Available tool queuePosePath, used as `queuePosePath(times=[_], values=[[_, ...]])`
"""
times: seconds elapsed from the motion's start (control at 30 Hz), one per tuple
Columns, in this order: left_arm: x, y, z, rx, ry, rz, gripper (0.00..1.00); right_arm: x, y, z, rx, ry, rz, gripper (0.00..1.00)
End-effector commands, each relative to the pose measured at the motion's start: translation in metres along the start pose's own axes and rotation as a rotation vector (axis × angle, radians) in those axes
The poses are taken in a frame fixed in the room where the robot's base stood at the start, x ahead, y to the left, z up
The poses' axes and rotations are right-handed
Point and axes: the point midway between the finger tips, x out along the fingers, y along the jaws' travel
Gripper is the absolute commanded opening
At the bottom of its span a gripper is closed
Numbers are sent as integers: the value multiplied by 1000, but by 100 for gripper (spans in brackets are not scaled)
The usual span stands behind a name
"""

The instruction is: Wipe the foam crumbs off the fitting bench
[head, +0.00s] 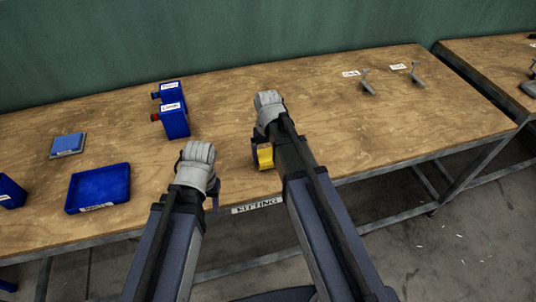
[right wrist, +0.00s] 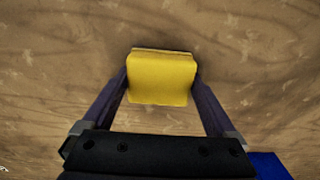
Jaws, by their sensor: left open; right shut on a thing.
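The fitting bench (head: 225,155) is a long wooden bench with a "FITTING" label on its front edge. My right gripper (head: 262,152) is shut on a yellow block, likely a sponge (head: 265,158), over the bench near its front edge. In the right wrist view the yellow block (right wrist: 160,78) sits between both fingers, with bench wood around it; I cannot tell whether it touches the wood. My left gripper (head: 213,195) is open near the front edge, partly hidden by its own wrist. I cannot tell foam crumbs from pale wood flecks on the bench.
A blue tray (head: 98,188), a blue pad (head: 67,144) and blue labelled boxes (head: 174,122) stand on the left of the bench. Two small metal brackets (head: 367,86) with labels lie at the back right. The middle right is clear. White bits (head: 460,235) lie on the floor.

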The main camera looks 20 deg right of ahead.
Motion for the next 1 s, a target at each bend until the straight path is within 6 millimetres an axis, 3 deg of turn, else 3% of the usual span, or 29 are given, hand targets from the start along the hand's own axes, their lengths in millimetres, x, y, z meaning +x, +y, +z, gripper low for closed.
queuePosePath(times=[0.03,0.4,0.83,1.0], values=[[-11,-1,1,0,0,0,50,-11,0,0,0,0,0,48],[-46,-4,3,0,0,0,50,-46,0,0,0,0,0,48],[-49,-5,3,0,0,0,50,-49,0,0,0,0,0,48],[-59,-6,4,0,0,0,50,-60,0,0,0,0,0,48]])
